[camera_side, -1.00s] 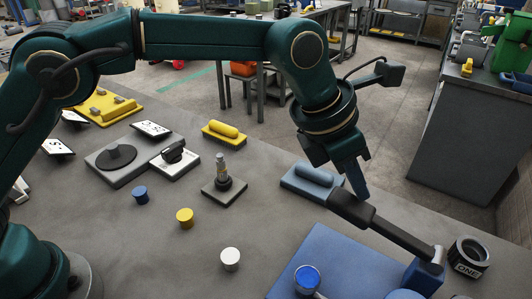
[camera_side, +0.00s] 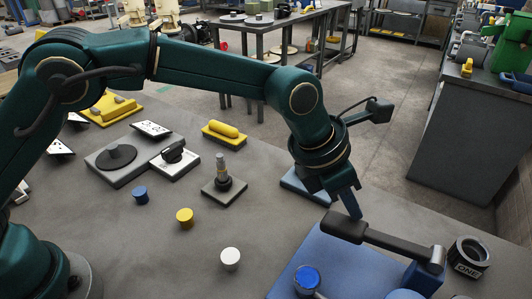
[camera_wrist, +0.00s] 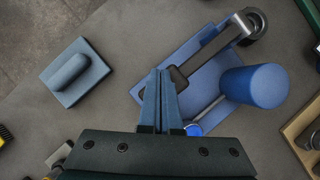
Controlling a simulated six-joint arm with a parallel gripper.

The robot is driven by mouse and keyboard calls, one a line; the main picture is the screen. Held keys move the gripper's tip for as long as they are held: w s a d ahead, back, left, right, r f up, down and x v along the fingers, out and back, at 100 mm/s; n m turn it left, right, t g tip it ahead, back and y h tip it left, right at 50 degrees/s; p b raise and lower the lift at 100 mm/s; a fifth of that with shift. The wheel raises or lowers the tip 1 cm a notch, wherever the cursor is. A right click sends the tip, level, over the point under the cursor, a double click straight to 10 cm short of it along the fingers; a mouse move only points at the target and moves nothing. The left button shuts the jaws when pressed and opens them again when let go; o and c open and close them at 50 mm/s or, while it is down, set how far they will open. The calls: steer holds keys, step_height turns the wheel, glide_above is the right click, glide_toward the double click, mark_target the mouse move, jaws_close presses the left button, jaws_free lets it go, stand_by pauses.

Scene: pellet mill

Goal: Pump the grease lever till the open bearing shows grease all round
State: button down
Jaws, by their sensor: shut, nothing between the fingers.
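The grease lever (camera_side: 385,241) is a grey bar with a black grip at its left end, joined to a blue post at its right. It stands over a blue base plate (camera_side: 340,257). The lever also shows in the wrist view (camera_wrist: 215,50). My gripper (camera_side: 354,215) is shut and empty, its fingertips at the top of the black grip; in the wrist view the fingers (camera_wrist: 160,76) lie beside the grip's end. A dark ring bearing labelled "ONE" (camera_side: 468,257) stands right of the pump. Whether grease shows round it is too small to tell.
A blue cylinder (camera_wrist: 255,86) rises from the pump plate. A blue-grey block with a rounded handle (camera_wrist: 75,72) stands nearby, partly behind my gripper in the side view. Blue, yellow (camera_side: 185,216) and white (camera_side: 230,258) caps stand on the open bench to the left.

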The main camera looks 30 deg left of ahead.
steer(key=shift+f, duration=0.45)
steer(key=shift+r, duration=3.75)
steer(key=shift+a, duration=0.1)
